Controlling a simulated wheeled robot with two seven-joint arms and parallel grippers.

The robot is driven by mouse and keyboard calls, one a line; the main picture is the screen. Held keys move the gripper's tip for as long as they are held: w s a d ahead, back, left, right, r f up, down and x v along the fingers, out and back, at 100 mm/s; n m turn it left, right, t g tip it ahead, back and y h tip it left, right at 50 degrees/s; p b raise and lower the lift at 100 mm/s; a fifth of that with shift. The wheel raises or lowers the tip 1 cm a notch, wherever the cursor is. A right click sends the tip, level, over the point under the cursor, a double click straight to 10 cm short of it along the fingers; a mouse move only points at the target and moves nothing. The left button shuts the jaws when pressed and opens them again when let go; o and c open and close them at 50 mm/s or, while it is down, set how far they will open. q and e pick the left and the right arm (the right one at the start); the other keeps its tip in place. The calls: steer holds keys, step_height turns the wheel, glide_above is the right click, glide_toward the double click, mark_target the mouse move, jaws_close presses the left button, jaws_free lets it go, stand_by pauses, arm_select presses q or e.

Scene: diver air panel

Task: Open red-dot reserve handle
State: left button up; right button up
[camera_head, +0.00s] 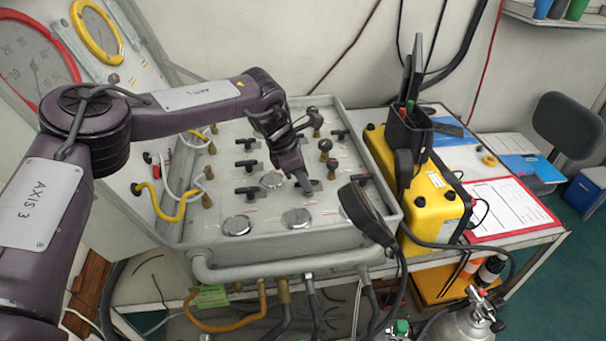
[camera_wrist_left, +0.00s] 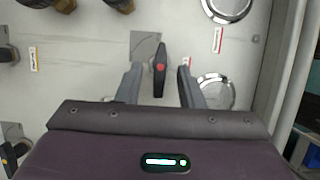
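The red-dot reserve handle (camera_wrist_left: 160,70) is a black lever with a red dot, on the light panel (camera_wrist_left: 90,75) in the left wrist view. It stands along the picture's vertical, between the two grey fingers of my left gripper (camera_wrist_left: 159,82). The fingers are apart, with a visible gap on each side of the handle. In the head view my left gripper (camera_head: 304,184) points down at the right half of the air panel (camera_head: 320,240), and it largely hides the handle there. My right gripper is not in view.
Other black T-handles (camera_head: 246,190), brown knobs (camera_head: 325,145) and round gauges (camera_head: 237,226) surround the gripper on the panel. A black lamp-like head (camera_head: 365,212) overhangs the panel's front right corner. A yellow case (camera_head: 436,205) stands close to the right.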

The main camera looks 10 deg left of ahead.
arm_select(q)
jaws_close()
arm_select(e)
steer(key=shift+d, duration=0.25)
